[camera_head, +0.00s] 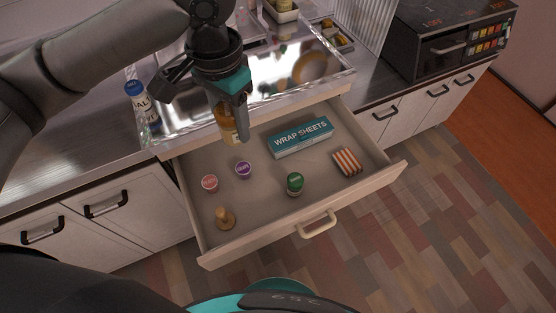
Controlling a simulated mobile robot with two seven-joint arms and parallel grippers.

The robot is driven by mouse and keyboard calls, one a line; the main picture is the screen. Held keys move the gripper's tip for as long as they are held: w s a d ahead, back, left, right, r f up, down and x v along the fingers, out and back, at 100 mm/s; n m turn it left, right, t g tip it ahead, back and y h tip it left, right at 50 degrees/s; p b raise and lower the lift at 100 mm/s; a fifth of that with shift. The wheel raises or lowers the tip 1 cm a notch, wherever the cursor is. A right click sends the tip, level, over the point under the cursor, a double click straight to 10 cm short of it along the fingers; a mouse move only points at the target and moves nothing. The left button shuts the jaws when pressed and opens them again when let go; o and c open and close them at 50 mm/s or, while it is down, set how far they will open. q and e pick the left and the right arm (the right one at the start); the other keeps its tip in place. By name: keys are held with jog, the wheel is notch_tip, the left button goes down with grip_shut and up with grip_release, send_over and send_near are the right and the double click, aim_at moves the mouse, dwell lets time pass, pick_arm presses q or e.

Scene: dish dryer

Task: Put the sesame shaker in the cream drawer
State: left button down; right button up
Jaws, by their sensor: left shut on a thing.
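My left gripper (238,122) points down over the back left part of the open cream drawer (290,208). It is shut on an amber shaker with a pale label, the sesame shaker (226,128). The gripper's finger hides part of the shaker. The shaker looks upright; I cannot tell whether its base touches the drawer floor. The drawer is pulled well out, with its cream handle (318,224) at the front. My right gripper is out of view.
In the drawer are a teal wrap sheets box (300,137), a striped packet (347,162), a green-lidded jar (295,184), a pink cup (209,183), a purple cup (243,170) and a wooden item (225,218). A salt bottle (139,101) stands on the counter left. The drawer's middle has free room.

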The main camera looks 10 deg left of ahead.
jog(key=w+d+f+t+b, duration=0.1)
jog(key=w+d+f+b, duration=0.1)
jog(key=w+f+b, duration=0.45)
pick_arm(q)
jog(key=d+f+m+b, duration=0.1)
jog(key=f+m, duration=0.1)
jog(key=f, duration=0.6)
jog(key=d+f+m+b, duration=0.1)
jog(key=f+m+b, duration=0.1)
jog(key=f, duration=0.6)
jog(key=d+f+m+b, duration=0.1)
jog(key=f+m+b, duration=0.1)
jog(key=f, duration=0.7)
jog(key=shift+d+f+m, duration=0.1)
jog(key=shift+d+m, duration=0.1)
jog(key=shift+m, duration=0.1)
jog(key=shift+f+b, duration=0.7)
jog(key=shift+f, duration=0.4)
jog(key=shift+f+b, duration=0.5)
jog(key=shift+f, duration=0.8)
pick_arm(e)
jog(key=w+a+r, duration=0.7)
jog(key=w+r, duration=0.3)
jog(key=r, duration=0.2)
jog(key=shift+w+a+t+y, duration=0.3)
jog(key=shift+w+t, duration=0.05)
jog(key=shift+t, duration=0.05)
